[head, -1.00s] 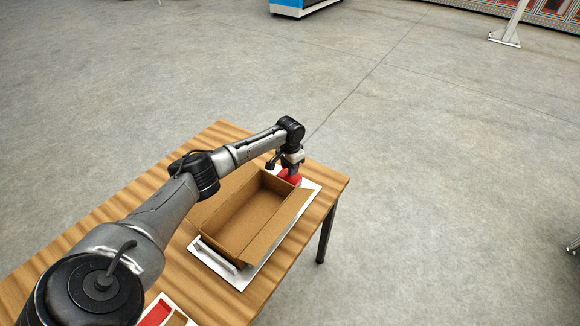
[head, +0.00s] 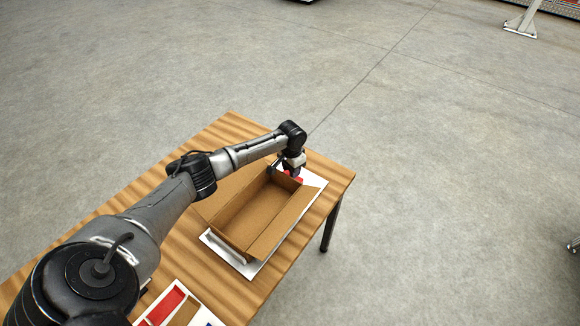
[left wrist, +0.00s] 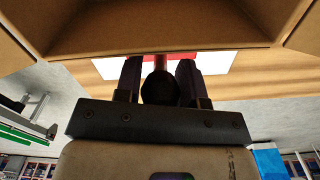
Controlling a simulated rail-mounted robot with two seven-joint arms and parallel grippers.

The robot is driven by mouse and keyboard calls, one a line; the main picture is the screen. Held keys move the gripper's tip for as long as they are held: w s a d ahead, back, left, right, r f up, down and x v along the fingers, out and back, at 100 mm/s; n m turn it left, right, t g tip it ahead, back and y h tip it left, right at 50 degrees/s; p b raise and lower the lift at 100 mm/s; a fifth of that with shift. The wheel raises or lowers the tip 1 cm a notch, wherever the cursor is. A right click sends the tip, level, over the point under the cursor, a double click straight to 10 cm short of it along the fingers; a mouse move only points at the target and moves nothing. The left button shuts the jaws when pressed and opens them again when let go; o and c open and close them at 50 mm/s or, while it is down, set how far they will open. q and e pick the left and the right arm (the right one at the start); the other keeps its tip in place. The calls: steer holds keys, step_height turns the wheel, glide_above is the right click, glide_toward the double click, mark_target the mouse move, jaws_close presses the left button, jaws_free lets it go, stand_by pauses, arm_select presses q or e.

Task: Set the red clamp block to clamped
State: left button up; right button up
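The red clamp block (head: 294,176) sits on a white plate at the far end of the table, mostly hidden by my left gripper and the box. My left gripper (head: 285,170) is over it, pointing down. In the left wrist view a dark round knob (left wrist: 160,88) fills the gap between the fingers, which seem shut on it. A reddish stem (left wrist: 160,63) runs from the knob towards a red surface. Whether the clamp is clamped is hidden. My right gripper is not in view.
An open cardboard box (head: 247,254) lies on the white plate (head: 252,269), close beside my gripper. A white tray with red and tan parts (head: 163,307) is at the near table edge. The wooden table (head: 232,128) is bare behind the box. Open floor surrounds the table.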

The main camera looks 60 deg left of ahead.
arm_select(q)
steer(key=shift+o, duration=0.2)
step_height(320, 180, up, 12)
steer(key=shift+r+p, duration=0.25)
steer(key=shift+p, duration=1)
steer(key=shift+r, duration=0.7)
steer(key=shift+w, duration=0.1)
